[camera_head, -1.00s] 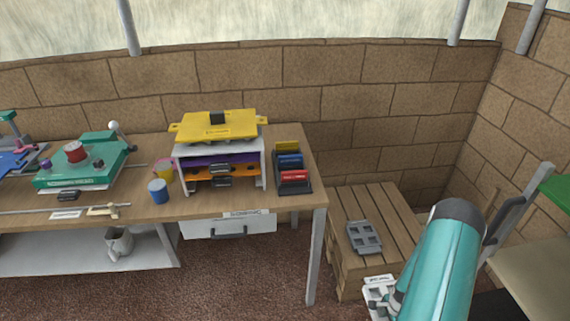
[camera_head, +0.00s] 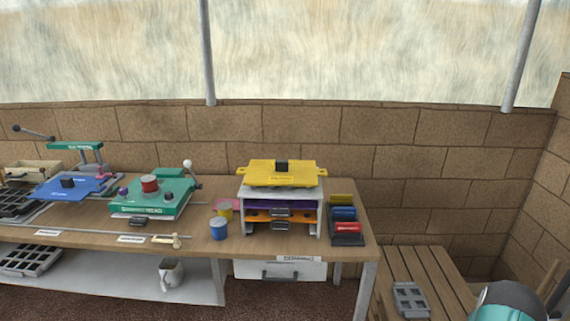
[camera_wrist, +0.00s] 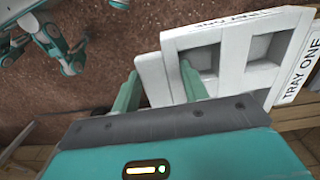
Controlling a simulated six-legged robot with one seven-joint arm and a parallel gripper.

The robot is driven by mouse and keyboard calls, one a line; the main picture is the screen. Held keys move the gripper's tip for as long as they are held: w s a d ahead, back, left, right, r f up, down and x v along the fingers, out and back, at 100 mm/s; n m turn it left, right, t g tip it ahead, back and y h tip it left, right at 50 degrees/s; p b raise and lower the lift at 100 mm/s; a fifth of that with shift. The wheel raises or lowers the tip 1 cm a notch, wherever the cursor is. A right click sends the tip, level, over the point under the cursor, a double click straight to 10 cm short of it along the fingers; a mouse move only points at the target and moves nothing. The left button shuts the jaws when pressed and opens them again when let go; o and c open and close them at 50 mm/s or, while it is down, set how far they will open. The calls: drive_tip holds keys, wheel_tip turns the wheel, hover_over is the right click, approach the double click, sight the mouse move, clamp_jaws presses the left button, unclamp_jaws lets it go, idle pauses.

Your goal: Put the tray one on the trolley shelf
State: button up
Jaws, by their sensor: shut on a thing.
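A white tray (camera_wrist: 232,58) lettered "TRAY ONE" shows in the wrist view, with square wells in it. My gripper (camera_wrist: 160,85) is shut on the tray's near left edge, with one green finger on each side of it. The tray hangs tilted above the brown floor, close to wooden slats at the right of that view. In the head view only a teal part of my arm shows at the bottom right; my gripper and the tray are out of that frame. I cannot make out a trolley shelf for certain in either view.
A workbench (camera_head: 215,258) carries a teal machine (camera_head: 150,197), a small rack with a yellow plate (camera_head: 280,173) and coloured blocks (camera_head: 345,228). A slatted wooden crate (camera_head: 440,270) with a grey tray-like piece (camera_head: 411,299) stands at the right. A brick wall runs behind.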

drive_tip(key=w+a+r+n, duration=0.1)
drive_tip(key=w+r, duration=0.1)
drive_tip(key=w, duration=0.1)
drive_tip(key=w+a+r+n, duration=0.1)
drive_tip(key=w, duration=0.1)
drive_tip(key=w+a+r+n, duration=0.1)
drive_tip(key=w+r, duration=0.1)
drive_tip(key=w, duration=0.1)
drive_tip(key=shift+w+r+n, duration=0.3)
drive_tip(key=shift+w+n, duration=0.05)
drive_tip(key=shift+n, duration=0.05)
drive_tip(key=w+a+r+n, duration=0.8)
drive_tip(key=a+r, duration=0.5)
drive_tip(key=a, duration=0.1)
drive_tip(key=w+a+r+n, duration=0.7)
drive_tip(key=w+a+r, duration=0.1)
drive_tip(key=a+r, duration=0.55)
drive_tip(key=s+f, duration=0.4)
drive_tip(key=f, duration=0.2)
drive_tip(key=shift+a, duration=0.25)
drive_tip(key=shift+s, duration=0.1)
